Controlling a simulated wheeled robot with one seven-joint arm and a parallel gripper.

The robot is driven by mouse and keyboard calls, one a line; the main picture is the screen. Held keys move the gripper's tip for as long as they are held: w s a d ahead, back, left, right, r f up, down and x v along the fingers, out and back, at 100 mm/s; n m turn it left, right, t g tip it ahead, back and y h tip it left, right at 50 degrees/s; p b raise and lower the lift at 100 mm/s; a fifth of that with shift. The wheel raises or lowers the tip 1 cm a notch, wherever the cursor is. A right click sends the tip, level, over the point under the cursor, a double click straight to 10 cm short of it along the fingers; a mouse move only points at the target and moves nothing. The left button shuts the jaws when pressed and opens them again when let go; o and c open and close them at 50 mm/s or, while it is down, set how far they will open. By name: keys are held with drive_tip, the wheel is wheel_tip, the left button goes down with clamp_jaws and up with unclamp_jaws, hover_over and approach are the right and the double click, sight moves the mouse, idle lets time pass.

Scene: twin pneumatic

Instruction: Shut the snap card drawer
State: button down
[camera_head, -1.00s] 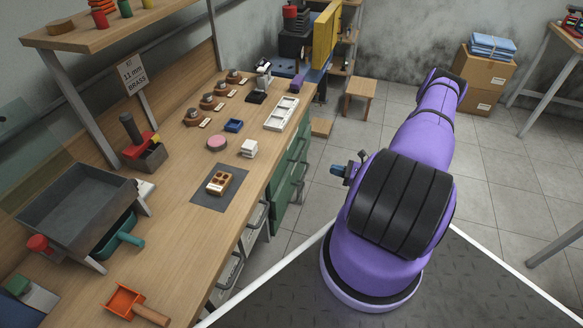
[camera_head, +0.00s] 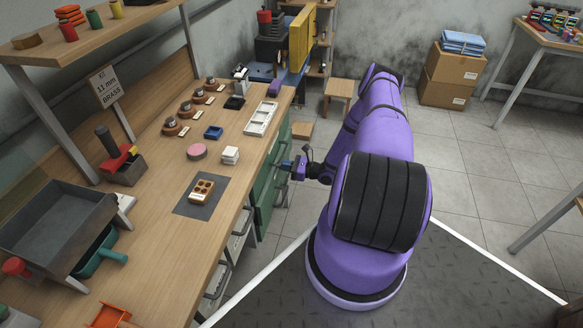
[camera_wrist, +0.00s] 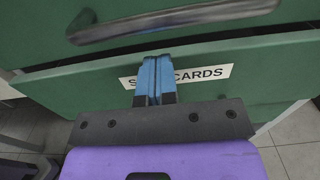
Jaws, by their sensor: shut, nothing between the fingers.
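In the head view my gripper (camera_head: 288,164) is beside the green drawer unit (camera_head: 265,195) under the bench. How far the drawer stands out is hard to tell.
The wooden bench (camera_head: 165,185) carries a grey tray (camera_head: 55,225), a dark mat (camera_head: 190,208) and small parts. A stool (camera_head: 340,88) and cardboard boxes (camera_head: 450,75) stand behind. The tiled floor to the right is mostly clear.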

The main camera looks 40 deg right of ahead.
drive_tip(key=shift+w+a, duration=0.1)
drive_tip(key=shift+w, duration=0.1)
drive_tip(key=shift+x, duration=1)
drive_tip(key=shift+w+a+r, duration=0.1)
drive_tip(key=v, duration=1.4)
drive_tip(key=shift+s+d, duration=0.25)
drive_tip(key=shift+s, duration=0.05)
